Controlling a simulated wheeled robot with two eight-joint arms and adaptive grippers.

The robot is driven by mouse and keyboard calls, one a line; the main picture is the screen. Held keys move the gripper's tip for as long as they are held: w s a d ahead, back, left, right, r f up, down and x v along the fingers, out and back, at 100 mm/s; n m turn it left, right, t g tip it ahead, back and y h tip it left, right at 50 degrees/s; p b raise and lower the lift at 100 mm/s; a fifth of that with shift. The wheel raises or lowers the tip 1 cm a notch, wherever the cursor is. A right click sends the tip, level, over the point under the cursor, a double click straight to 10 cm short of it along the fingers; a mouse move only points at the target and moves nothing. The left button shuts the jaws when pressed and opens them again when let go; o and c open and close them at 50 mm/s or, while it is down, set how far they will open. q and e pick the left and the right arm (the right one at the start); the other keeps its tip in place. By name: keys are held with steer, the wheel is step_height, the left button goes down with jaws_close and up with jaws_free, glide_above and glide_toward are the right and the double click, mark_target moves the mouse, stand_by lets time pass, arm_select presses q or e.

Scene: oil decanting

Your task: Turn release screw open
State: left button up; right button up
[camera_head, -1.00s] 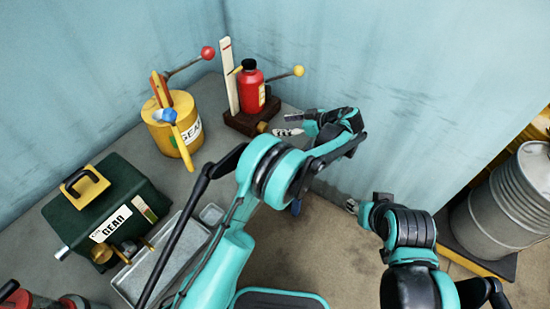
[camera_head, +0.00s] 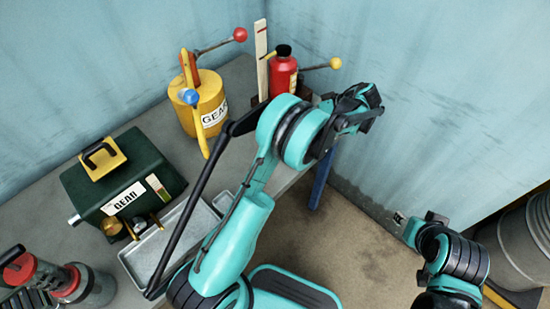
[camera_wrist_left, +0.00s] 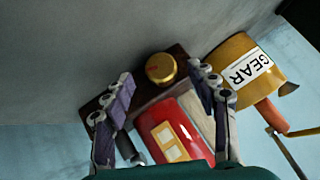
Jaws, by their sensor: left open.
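A round brass knob (camera_wrist_left: 160,68) with a dark reddish line on its face, likely the release screw, sits on a dark reddish-brown base (camera_wrist_left: 97,103) in the left wrist view. My left gripper (camera_wrist_left: 161,77) is open, with one finger on each side of the knob in that view; I cannot tell whether either touches it. The red bottle (camera_wrist_left: 172,132) lies just below the knob in that view.
The red bottle (camera_head: 283,76) and a white upright strip (camera_head: 261,50) stand at the bench's back corner. A yellow gear can (camera_head: 212,101), a green box (camera_head: 130,178) and a metal tray (camera_head: 133,262) are left of my arm. A grey drum (camera_head: 535,240) stands at right.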

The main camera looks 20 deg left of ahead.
arm_select(q)
steer(key=shift+x, duration=1.1)
steer(key=shift+s+a+f+t, duration=0.1)
steer(key=shift+a+t, duration=0.2)
steer(key=shift+a, duration=0.05)
steer(key=shift+n+t+h, duration=0.4)
steer(key=shift+n+t, duration=0.1)
steer(key=shift+s+n+t+h, duration=0.35)
steer(key=shift+n+t+h, duration=0.2)
steer(key=shift+t, duration=0.65)
steer(key=p+v, duration=0.3)
steer(key=v, duration=0.5)
steer(key=s+r+m+t+h, duration=0.1)
steer(key=s+r+m+h, duration=0.3)
steer(key=s+m, duration=0.3)
steer(key=s+r+m+t+h, duration=0.2)
steer(key=s+r+m+h, duration=0.2)
steer(key=s, duration=1.3)
steer(key=shift+s+a+m, duration=0.2)
steer(key=shift+m, duration=1.15)
